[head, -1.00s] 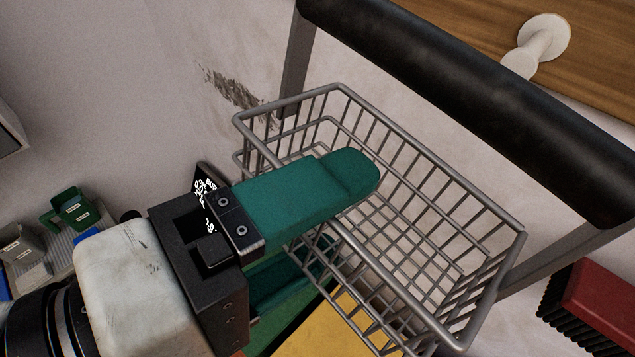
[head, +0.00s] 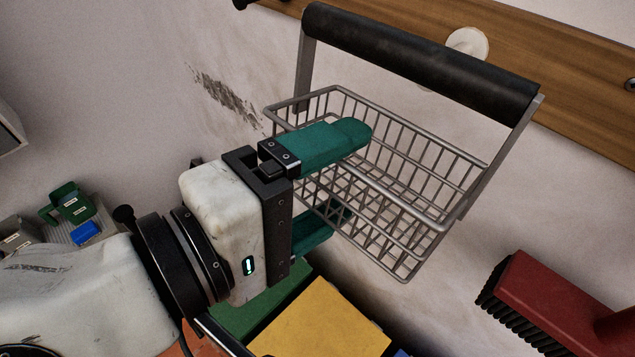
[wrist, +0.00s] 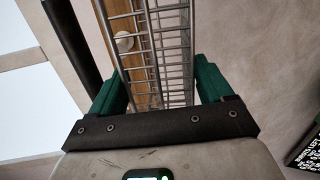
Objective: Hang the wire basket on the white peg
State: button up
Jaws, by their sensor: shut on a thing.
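The grey wire basket (head: 425,211) with a thick black handle grip (head: 420,57) hangs in the air, tilted in the head view. My gripper (head: 343,172) is shut on the basket's near left side, one green finger above and one below. In the wrist view the basket (wrist: 155,50) sits between both fingers. The white peg (head: 467,43) sticks out of a wooden rail (head: 560,100) on the wall. The handle grip partly covers the peg in the head view. The peg (wrist: 124,42) also shows behind the wires in the wrist view. The handle is apart from the peg's visible head.
A red brush (head: 550,290) is at the lower right. Yellow (head: 320,325) and green surfaces lie below the gripper. Small green and blue bins (head: 85,232) stand at the left. A dark knob (head: 240,4) is at the rail's upper left end.

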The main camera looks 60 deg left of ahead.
aim_at(388, 145)
jog(key=shift+a+r+b+x, duration=0.15)
jog(key=shift+b+x, duration=0.4)
jog(key=shift+x, duration=0.75)
jog(key=shift+a+r+b+x, duration=0.1)
jog(key=shift+b+x, duration=0.45)
jog(key=shift+x, duration=0.7)
jog(key=shift+a+r+b+x, duration=0.15)
jog(key=shift+b+x, duration=0.4)
jog(key=shift+x, duration=0.75)
jog(key=shift+w+a+f+p, duration=0.1)
jog(key=shift+w+f+p, duration=0.35)
jog(key=shift+w, duration=0.1)
jog(key=o, duration=1.3)
jog(key=shift+f, duration=0.1)
jog(key=shift+s, duration=0.1)
jog(key=b+v, duration=0.1)
jog(key=v, duration=0.9)
jog(key=shift+s, duration=0.35)
